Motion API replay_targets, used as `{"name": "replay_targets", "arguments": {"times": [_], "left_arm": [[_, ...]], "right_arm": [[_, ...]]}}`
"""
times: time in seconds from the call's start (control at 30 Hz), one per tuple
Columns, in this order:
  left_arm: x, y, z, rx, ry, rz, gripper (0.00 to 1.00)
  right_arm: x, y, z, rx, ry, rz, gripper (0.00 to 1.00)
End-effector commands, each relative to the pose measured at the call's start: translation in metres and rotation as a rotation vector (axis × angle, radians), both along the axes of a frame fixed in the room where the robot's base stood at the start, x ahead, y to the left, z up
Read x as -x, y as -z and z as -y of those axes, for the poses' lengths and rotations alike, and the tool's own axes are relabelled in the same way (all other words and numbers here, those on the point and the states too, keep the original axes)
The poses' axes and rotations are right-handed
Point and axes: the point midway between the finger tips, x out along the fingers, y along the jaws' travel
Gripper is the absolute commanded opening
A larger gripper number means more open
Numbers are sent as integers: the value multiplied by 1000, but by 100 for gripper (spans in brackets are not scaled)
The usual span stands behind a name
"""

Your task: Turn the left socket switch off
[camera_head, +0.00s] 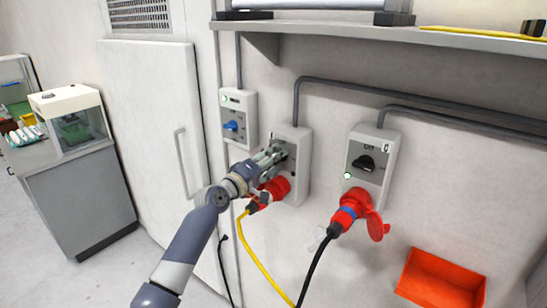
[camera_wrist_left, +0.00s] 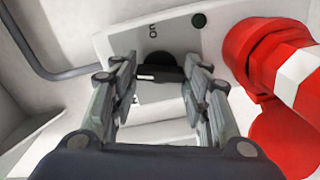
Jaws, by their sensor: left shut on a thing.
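The left socket box (camera_head: 303,170) is a grey wall box with a red plug (camera_head: 274,190) and yellow cable below its switch. Its black rotary switch (camera_wrist_left: 155,66) shows between my fingers in the left wrist view; in the head view the gripper mostly covers it. My left gripper (camera_head: 275,154) is at the front of this box, its fingers (camera_wrist_left: 157,76) shut on the switch from both sides. A dark green lamp (camera_wrist_left: 199,20) sits on the box face. Small lettering by the switch is too small to read surely. My right gripper is not in view.
The right socket box (camera_head: 386,145) has a black switch (camera_head: 368,162), a lit green lamp and a red plug (camera_head: 349,210) with black cable. A blue-knobbed box (camera_head: 238,102) hangs left. A shelf (camera_head: 390,35) runs above; an orange bin (camera_head: 440,280) is lower right.

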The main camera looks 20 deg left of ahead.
Motion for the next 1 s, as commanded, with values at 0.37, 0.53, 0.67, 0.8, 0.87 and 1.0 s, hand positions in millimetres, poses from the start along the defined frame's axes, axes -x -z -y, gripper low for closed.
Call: {"name": "replay_targets", "arguments": {"times": [0.37,0.53,0.67,0.8,0.87,1.0], "left_arm": [[0,-1,0,229,-1,-83,19],[0,-1,0,280,0,-102,19],[0,0,0,300,0,-109,19],[0,0,0,308,0,-112,19],[0,0,0,309,0,-112,19],[0,0,0,309,0,-112,19]], "right_arm": [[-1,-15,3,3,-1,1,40],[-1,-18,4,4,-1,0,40],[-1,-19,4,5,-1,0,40],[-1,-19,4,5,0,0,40],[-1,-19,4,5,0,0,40],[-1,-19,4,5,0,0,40]]}}
